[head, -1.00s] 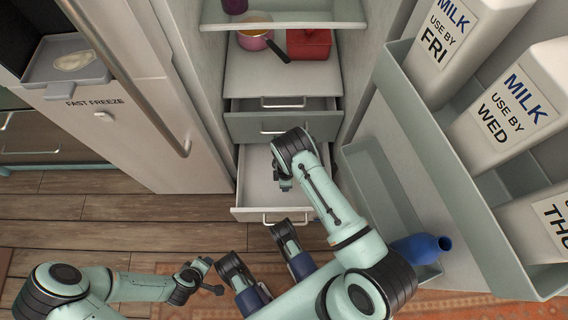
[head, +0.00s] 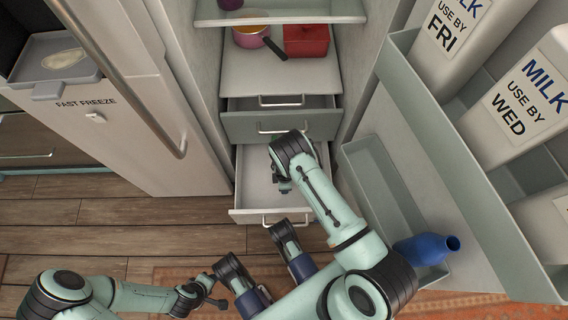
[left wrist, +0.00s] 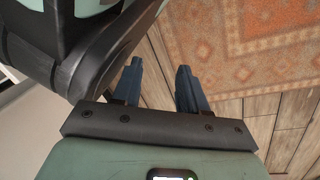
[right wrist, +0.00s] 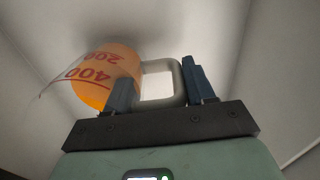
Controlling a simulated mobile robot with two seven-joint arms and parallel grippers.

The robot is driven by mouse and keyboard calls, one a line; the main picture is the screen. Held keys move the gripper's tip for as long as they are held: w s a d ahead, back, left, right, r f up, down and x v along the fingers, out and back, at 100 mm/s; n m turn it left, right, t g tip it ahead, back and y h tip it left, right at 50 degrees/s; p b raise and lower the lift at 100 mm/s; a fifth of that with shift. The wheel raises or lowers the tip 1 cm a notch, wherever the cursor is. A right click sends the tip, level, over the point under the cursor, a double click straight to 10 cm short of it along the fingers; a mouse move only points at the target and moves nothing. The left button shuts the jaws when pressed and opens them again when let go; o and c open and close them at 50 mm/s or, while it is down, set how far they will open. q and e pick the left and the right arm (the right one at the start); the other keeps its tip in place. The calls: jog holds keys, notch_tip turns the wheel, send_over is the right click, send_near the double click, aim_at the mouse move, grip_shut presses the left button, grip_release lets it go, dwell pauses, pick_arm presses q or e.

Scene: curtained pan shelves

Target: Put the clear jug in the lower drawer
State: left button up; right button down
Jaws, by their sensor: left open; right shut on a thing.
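The clear jug (right wrist: 103,75) shows in the right wrist view, with red 200 and 400 marks and orange contents. My right gripper (right wrist: 157,78) is shut on its pale handle (right wrist: 160,67). In the head view my right gripper (head: 283,185) points down inside the open lower drawer (head: 250,190), and my own arm hides the jug there. I cannot tell whether the jug touches the drawer's bottom. My left gripper (left wrist: 160,72) is open and empty over the floor, away from the drawer; it also shows in the head view (head: 212,288).
Above the lower drawer, another drawer (head: 240,127) is pulled out partway. A shelf holds a pink pan (head: 250,41) and a red box (head: 306,40). The open door on the right carries milk cartons (head: 515,100) and a blue bottle (head: 420,250).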

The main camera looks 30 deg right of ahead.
pick_arm(q)
jog(key=shift+s+f, duration=0.1)
jog(key=shift+f, duration=0.05)
pick_arm(e)
jog(key=shift+f, duration=0.1)
pick_arm(q)
jog(key=shift+s+a+f+g+b, duration=0.1)
jog(key=shift+s+f+g+b, duration=0.2)
jog(key=shift+s+f+b, duration=0.35)
jog(key=shift+s+a+f+g+b, duration=0.1)
jog(key=shift+s+f+g+b, duration=0.15)
jog(key=shift+s, duration=0.6)
pick_arm(e)
jog(key=shift+w+f, duration=0.1)
jog(key=shift+f, duration=0.55)
pick_arm(q)
jog(key=shift+f, duration=0.3)
pick_arm(e)
jog(key=shift+f, duration=0.25)
jog(key=shift+c, duration=1.6)
grip_release()
